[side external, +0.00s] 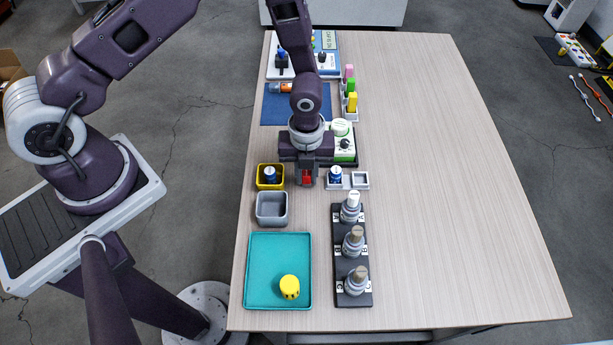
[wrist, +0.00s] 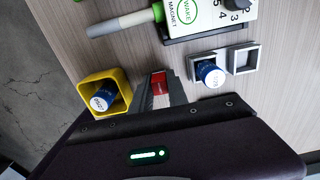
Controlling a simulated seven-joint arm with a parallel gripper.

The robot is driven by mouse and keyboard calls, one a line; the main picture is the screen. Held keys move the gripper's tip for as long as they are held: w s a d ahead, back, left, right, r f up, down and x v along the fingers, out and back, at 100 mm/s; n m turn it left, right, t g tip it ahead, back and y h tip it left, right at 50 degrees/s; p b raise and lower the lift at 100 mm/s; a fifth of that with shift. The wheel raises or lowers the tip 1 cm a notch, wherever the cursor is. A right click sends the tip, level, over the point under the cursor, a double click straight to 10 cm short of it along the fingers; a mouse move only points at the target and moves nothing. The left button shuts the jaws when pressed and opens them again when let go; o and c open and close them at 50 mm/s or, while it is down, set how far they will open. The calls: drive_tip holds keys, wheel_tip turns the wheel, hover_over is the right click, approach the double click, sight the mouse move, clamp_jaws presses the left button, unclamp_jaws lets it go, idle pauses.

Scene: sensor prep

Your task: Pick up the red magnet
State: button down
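The red magnet (wrist: 159,83) is a small red block between the two grey fingertips in the wrist view. It also shows as a red patch at the fingers in the side view (side external: 307,178). My gripper (side external: 307,182) points down, its fingers close together with one on each side of the magnet. In the wrist view the gripper (wrist: 160,90) seems to touch it on both sides. The magnet's lower part is hidden, and I cannot tell whether it rests on the table or is raised.
A yellow bin (side external: 270,177) with a blue-labelled item is close left, a light tray (side external: 360,180) with a similar item close right. A green-and-white magnet tester (wrist: 210,15) is behind. A grey bin (side external: 272,209), teal tray (side external: 250,270) and black rack (side external: 340,268) stand in front. The table's right is clear.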

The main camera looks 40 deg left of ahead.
sight(306, 173)
wheel_tip(306, 173, up, 10)
drive_tip(key=shift+r, duration=0.1)
drive_tip(key=c, duration=1.8)
unclamp_jaws()
drive_tip(key=shift+c, duration=0.2)
clamp_jaws()
drive_tip(key=w, duration=0.3)
drive_tip(key=w+a, duration=0.1)
drive_tip(key=w, duration=0.1)
drive_tip(key=w+a, duration=0.1)
drive_tip(key=w, duration=0.2)
drive_tip(key=shift+w+a+r, duration=0.1)
drive_tip(key=shift+w+a, duration=0.05)
drive_tip(key=shift+w, duration=0.15)
drive_tip(key=shift+f, duration=1.95)
